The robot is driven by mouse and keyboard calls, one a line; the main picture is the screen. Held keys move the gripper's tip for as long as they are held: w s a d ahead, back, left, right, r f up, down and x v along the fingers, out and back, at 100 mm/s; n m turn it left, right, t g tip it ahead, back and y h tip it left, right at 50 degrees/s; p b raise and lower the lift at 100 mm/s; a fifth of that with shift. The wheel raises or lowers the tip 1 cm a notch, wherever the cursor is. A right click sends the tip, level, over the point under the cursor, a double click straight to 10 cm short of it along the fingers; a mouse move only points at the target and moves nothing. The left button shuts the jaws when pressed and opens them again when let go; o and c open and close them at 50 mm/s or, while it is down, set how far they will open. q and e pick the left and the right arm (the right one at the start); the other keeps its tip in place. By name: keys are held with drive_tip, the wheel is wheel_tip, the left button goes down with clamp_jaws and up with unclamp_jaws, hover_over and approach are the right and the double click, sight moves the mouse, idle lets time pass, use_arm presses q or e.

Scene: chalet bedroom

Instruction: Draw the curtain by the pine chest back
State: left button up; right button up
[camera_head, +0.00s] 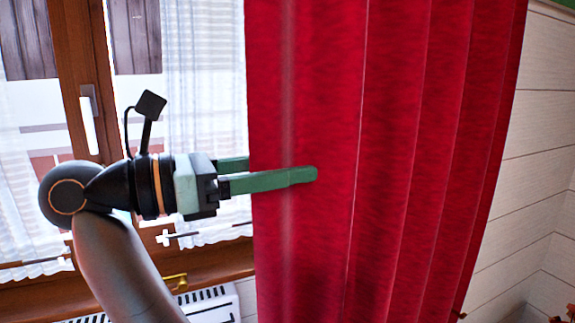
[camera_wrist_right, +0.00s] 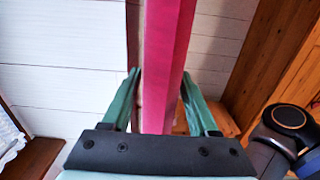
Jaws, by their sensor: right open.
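The red curtain (camera_head: 400,130) hangs in folds beside the window in the head view. My right gripper (camera_head: 280,168) is at its left edge. One green finger lies in front of the cloth; the other passes out of sight behind the edge. In the right wrist view, the curtain's edge (camera_wrist_right: 163,50) runs between the two spread fingers of the right gripper (camera_wrist_right: 160,80). The gripper is open around the edge, not closed on it. My left gripper is not in view. I cannot make out the pine chest for certain.
The wooden-framed window (camera_head: 85,60) with white sheer curtains (camera_head: 205,90) is left of the red curtain. A white radiator (camera_head: 215,300) stands below the sill. A pale plank wall (camera_head: 530,150) is on the right. Brown wood (camera_wrist_right: 262,60) shows at right in the wrist view.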

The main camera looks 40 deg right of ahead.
drive_tip(key=shift+a, duration=0.1)
drive_tip(key=shift+c, duration=0.3)
clamp_jaws()
idle(0.9)
